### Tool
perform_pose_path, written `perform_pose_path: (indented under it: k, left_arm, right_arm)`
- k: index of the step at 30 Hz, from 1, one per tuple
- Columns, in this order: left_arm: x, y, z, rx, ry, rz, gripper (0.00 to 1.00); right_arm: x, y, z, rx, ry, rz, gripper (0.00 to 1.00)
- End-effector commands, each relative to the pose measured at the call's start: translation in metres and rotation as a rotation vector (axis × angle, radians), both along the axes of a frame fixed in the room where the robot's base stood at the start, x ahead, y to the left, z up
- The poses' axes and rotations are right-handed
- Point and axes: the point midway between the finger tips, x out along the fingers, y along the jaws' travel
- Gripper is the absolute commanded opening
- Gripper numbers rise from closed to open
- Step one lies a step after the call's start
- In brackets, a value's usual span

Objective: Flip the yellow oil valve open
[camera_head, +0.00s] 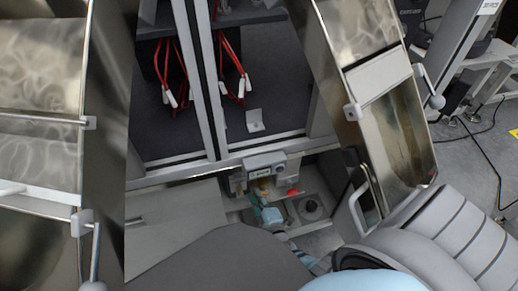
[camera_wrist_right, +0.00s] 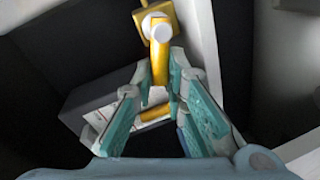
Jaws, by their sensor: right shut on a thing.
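The yellow oil valve (camera_head: 263,184) sits low in the recess under the cabinet and is small and partly hidden in the head view. In the right wrist view the yellow valve (camera_wrist_right: 160,62) shows a pale round hub with a yellow lever running down from it. My right gripper (camera_head: 268,207) reaches into the recess from below. In the wrist view the teal-padded fingers of my right gripper (camera_wrist_right: 161,70) are closed in on either side of the lever, holding it. My left gripper is not in view.
A grey box (camera_head: 264,163) is above the valve. A red part (camera_head: 293,191) and a dark round fitting (camera_head: 311,207) lie to its right. A grey panel (camera_head: 178,216) borders the recess on the left, and a metal handle (camera_head: 357,208) stands on the right.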

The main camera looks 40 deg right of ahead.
Motion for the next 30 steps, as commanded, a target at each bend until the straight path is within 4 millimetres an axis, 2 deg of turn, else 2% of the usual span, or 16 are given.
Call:
perform_pose_path:
  k: [12,28,29,30]
  left_arm:
    - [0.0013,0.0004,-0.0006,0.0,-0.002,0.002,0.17]
    - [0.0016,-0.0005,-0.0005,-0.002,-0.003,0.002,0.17]
    - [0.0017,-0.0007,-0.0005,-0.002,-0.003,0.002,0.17]
    - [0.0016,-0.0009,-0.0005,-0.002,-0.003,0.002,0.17]
  right_arm:
    - [0.0006,0.0025,-0.0079,-0.187,0.066,0.0,0.0]
    - [0.0003,0.0023,-0.0089,-0.211,0.076,0.001,0.0]
    - [0.0003,0.0023,-0.0089,-0.21,0.076,0.0,0.16]
    - [0.0003,0.0023,-0.0089,-0.211,0.075,0.0,0.22]
